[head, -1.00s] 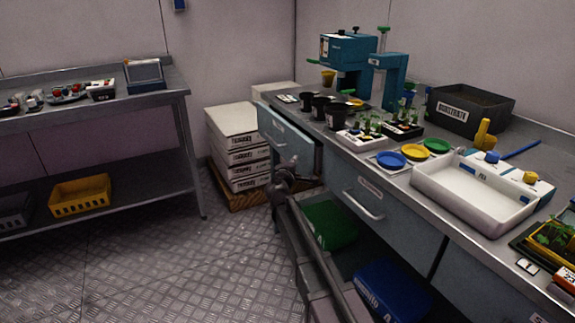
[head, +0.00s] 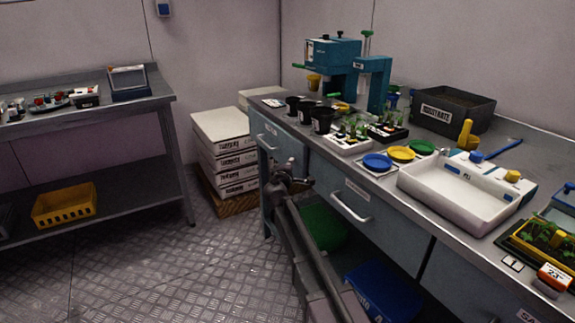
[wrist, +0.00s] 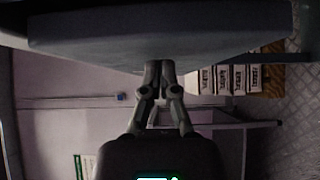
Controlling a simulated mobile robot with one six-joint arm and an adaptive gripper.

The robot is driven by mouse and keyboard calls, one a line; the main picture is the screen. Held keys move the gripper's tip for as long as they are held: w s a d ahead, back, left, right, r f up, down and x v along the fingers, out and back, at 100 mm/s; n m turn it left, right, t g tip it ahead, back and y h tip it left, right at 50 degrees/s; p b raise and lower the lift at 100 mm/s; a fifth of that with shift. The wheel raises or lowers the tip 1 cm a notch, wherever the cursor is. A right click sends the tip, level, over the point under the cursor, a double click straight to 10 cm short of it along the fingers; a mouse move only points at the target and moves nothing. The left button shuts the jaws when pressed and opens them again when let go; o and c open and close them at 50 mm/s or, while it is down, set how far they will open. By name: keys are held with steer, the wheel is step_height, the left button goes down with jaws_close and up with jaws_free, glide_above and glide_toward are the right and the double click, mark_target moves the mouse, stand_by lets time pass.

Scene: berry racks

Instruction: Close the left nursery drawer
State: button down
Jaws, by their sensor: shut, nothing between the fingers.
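The left nursery drawer (head: 285,143) is the blue-grey front with a pale handle, at the left end of the long bench. In the head view it stands flush or nearly flush with the bench front; a small remaining gap cannot be made out. My gripper (head: 277,168) is low in front of the drawer, by its lower edge. In the wrist view my gripper (wrist: 159,66) has both fingers together with nothing between them. A wide grey-blue panel, apparently the drawer (wrist: 160,35), fills the top there, and the fingertips reach its edge; contact cannot be told.
A second drawer (head: 350,205) is shut to the right. Green (head: 322,228) and blue (head: 383,292) crates lie beneath the bench. Stacked white boxes (head: 224,152) stand left of it. Pots, seedling trays and a sink-like white tray (head: 460,190) cover the top. The floor at left is clear.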

stand_by(0.3)
steer(key=a+v, duration=0.2)
steer(key=v, duration=1.1)
steer(key=shift+w+a, duration=0.3)
steer(key=shift+w, duration=0.05)
steer(key=shift+f, duration=0.1)
